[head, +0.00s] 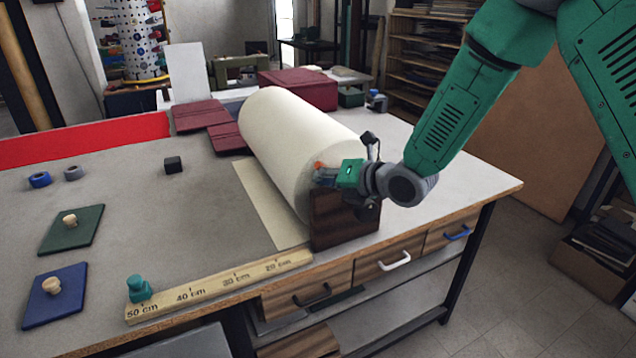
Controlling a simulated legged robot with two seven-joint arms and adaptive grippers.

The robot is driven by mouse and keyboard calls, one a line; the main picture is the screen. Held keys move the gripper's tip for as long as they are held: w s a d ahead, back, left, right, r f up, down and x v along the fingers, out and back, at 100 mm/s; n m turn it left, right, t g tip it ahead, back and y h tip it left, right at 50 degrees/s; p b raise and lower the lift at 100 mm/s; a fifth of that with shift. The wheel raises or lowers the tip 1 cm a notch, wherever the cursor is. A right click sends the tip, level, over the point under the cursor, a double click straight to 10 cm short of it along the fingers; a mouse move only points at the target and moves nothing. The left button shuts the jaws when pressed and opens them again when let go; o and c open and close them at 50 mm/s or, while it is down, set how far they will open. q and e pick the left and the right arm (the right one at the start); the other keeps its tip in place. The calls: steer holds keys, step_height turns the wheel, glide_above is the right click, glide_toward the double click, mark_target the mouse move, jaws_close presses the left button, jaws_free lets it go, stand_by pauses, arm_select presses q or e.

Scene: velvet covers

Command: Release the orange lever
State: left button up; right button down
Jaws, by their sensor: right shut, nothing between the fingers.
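A small orange piece, seemingly the lever (317,165), shows at the near end of the large cream roll (300,125), above the dark wooden end block (333,222). My right gripper (326,176) is shut at the roll's near end, right beside the orange lever, with nothing held. The gripper and its green part hide much of the roll's end, and I cannot tell whether the fingers touch the lever. My left gripper is not in view.
A wooden ruler (215,288) with a teal knob piece (139,289) lies along the table's front edge. Green (82,229) and blue (50,305) knobbed plates lie at left. Dark red covers (200,117) lie behind the roll. The grey tabletop's middle is mostly clear.

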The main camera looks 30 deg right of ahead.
steer(key=shift+w+f, duration=0.1)
steer(key=shift+w, duration=0.05)
steer(key=shift+r, duration=0.2)
steer(key=shift+d+r+m+y+b, duration=0.2)
steer(key=shift+m+y+b, duration=0.1)
steer(key=shift+m+b, duration=0.1)
steer(key=d+r+m+t+y+b, duration=0.2)
steer(key=d+m+t+b, duration=0.4)
steer(key=m+b, duration=0.6)
steer(key=shift+d+m+t+y, duration=0.4)
steer(key=shift+d+m+y, duration=0.2)
steer(key=shift+d+m, duration=0.1)
stand_by(0.7)
